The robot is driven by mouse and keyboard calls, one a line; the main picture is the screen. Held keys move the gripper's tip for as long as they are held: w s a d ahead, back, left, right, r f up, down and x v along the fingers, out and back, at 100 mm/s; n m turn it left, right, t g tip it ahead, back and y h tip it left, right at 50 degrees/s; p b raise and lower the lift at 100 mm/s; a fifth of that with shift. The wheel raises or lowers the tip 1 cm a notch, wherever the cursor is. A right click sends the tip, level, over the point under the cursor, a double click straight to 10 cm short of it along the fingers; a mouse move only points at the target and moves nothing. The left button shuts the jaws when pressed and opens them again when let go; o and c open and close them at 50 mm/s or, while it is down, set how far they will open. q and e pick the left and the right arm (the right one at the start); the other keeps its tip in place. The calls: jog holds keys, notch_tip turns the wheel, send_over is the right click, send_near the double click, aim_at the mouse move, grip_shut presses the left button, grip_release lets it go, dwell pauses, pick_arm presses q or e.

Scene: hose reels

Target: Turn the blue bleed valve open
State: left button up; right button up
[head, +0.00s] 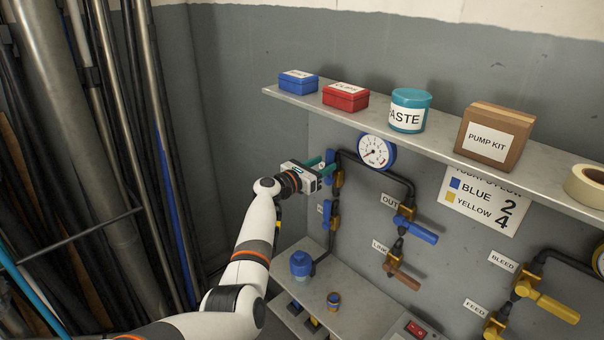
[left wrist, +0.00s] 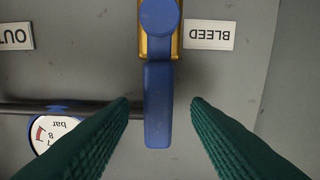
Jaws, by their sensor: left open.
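The blue bleed valve has a long blue handle (head: 330,160) on a brass body (head: 338,180), partly behind my gripper in the head view. In the left wrist view, which looks upside down, the handle (left wrist: 158,110) runs straight down from its round hub, in line with the brass body (left wrist: 145,45). A BLEED label (left wrist: 208,35) sits beside it. My left gripper (head: 322,167) is open, with its green fingers on either side of the handle's free end. Gaps show between handle and both fingers. My right gripper is not in view.
A dark pipe leads to the pressure gauge (head: 376,152). A second blue handle (head: 333,214) sits below the bleed valve, and an OUT valve (head: 416,230) to the right. A shelf (head: 440,150) with boxes overhangs above. Dark poles stand at left.

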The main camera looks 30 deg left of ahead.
pick_arm(q)
jog(key=v, duration=0.8)
jog(key=shift+s, duration=0.3)
jog(key=shift+a, duration=0.1)
jog(key=s+d+f+m+g+y+b, duration=0.1)
jog(key=s+d+f+m+g, duration=0.15)
jog(key=f, duration=0.85)
jog(key=s+d+f+m+g+y+b, duration=0.1)
jog(key=f+m+g, duration=0.15)
jog(key=f, duration=0.75)
jog(key=s+d+f+m+g+y+b, duration=0.15)
jog(key=s+f+m, duration=0.35)
jog(key=f, duration=0.6)
jog(key=s+d+f+m+g+y, duration=0.1)
jog(key=s+f+m+g, duration=0.15)
jog(key=s+f, duration=0.7)
jog(key=s+d+f+m+g+b, duration=0.1)
jog(key=s+f+m, duration=0.6)
jog(key=s, duration=0.7)
jog(key=s+d+f+m+g+y+b, duration=0.1)
jog(key=s+d+f+m+g, duration=0.1)
jog(key=s+f+m, duration=0.6)
jog(key=s+d+f+m+g+b, duration=0.1)
jog(key=s+f+m+g, duration=0.3)
jog(key=s, duration=1.8)
notch_tip(320, 180, down, 7)
jog(key=m, duration=0.3)
jog(key=shift+d+y+b, duration=0.25)
jog(key=shift+y+b, duration=0.1)
